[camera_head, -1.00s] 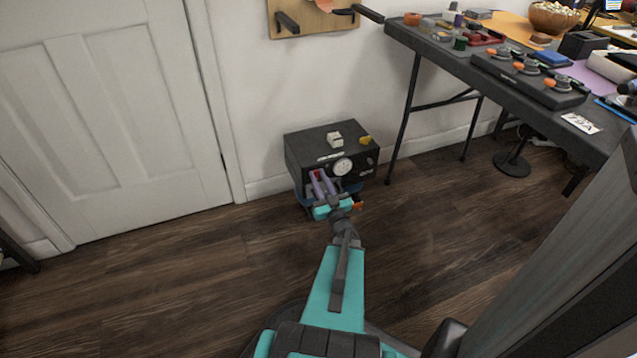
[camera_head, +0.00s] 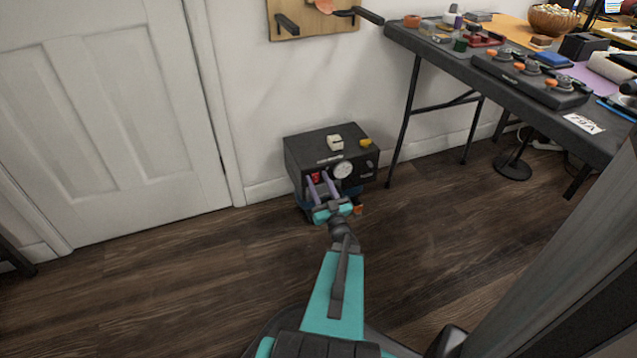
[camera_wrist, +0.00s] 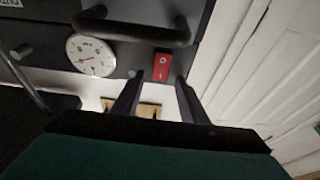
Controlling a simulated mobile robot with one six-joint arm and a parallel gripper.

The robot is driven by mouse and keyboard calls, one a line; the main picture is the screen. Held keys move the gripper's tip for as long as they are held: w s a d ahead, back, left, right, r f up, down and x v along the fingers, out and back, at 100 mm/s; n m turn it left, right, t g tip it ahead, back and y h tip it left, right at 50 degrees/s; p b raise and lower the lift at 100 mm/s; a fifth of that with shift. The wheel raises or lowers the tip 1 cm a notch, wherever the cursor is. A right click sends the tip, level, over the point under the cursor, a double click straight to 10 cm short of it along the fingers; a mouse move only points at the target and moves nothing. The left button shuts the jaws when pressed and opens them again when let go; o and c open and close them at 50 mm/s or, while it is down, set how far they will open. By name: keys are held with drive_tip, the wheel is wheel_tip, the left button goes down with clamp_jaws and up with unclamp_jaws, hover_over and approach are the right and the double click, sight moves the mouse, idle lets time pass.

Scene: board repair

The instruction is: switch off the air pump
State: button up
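The air pump (camera_head: 302,148) is a dark box on the floor against the wall, with a round white gauge (camera_head: 343,170) on its front. A red switch (camera_head: 315,177) sits left of the gauge; it also shows in the wrist view (camera_wrist: 162,67), bearing a small pale mark. I cannot tell which way it is set. My gripper (camera_head: 320,177) is in front of the switch, its two fingers apart with nothing between them. In the wrist view the fingertips (camera_wrist: 158,78) lie on either side of the switch's lower end. Whether they touch the panel is unclear.
A dark bar handle (camera_wrist: 135,30) crosses the pump's front near the gauge and switch. A yellow part (camera_head: 366,142) and a pale block (camera_head: 335,142) are on the pump's top. A cluttered workbench (camera_head: 440,60) stands right; a white door (camera_head: 110,120) is left.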

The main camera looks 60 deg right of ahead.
drive_tip(key=shift+s, duration=0.1)
drive_tip(key=p+v, duration=0.4)
drive_tip(key=v, duration=0.9)
drive_tip(key=shift+s+a, duration=0.2)
drive_tip(key=shift+a, duration=0.1)
drive_tip(key=shift+w, duration=0.1)
